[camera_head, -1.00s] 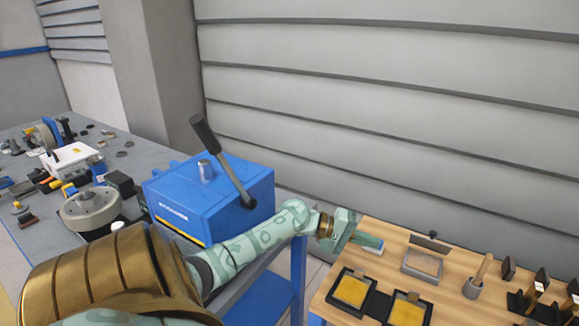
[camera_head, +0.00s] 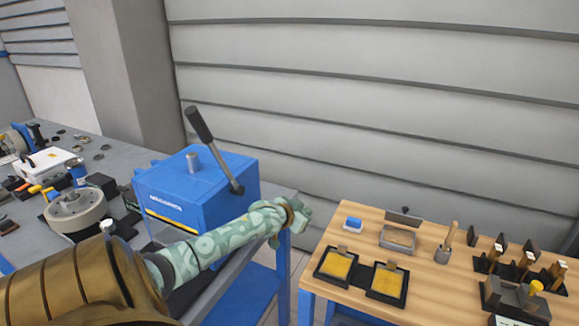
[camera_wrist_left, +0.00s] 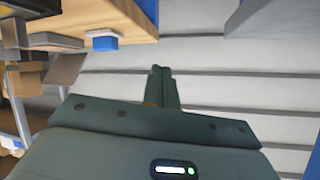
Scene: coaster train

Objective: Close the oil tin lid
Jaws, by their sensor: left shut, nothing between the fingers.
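A shallow grey rectangular tin (camera_head: 397,239) with tan contents lies on the wooden table. A dark flap (camera_head: 404,216) stands raised at its back edge; this looks like the oil tin with its lid open. The wrist view shows what looks like the tin's grey edge (camera_wrist_left: 55,39) and the flap (camera_wrist_left: 66,67) at upper left. My left gripper (camera_head: 306,214) is shut and empty, left of the wooden table and apart from the tin. Its fingers (camera_wrist_left: 161,70) are together in the wrist view, in front of the grey wall. My right gripper is not in view.
A small blue-and-white block (camera_head: 352,223) lies left of the tin. Two black trays with yellow pads (camera_head: 338,265) are in front. A grey cup with a wooden handle (camera_head: 443,254) stands to the right. A blue machine with a lever (camera_head: 195,188) stands behind my left arm.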

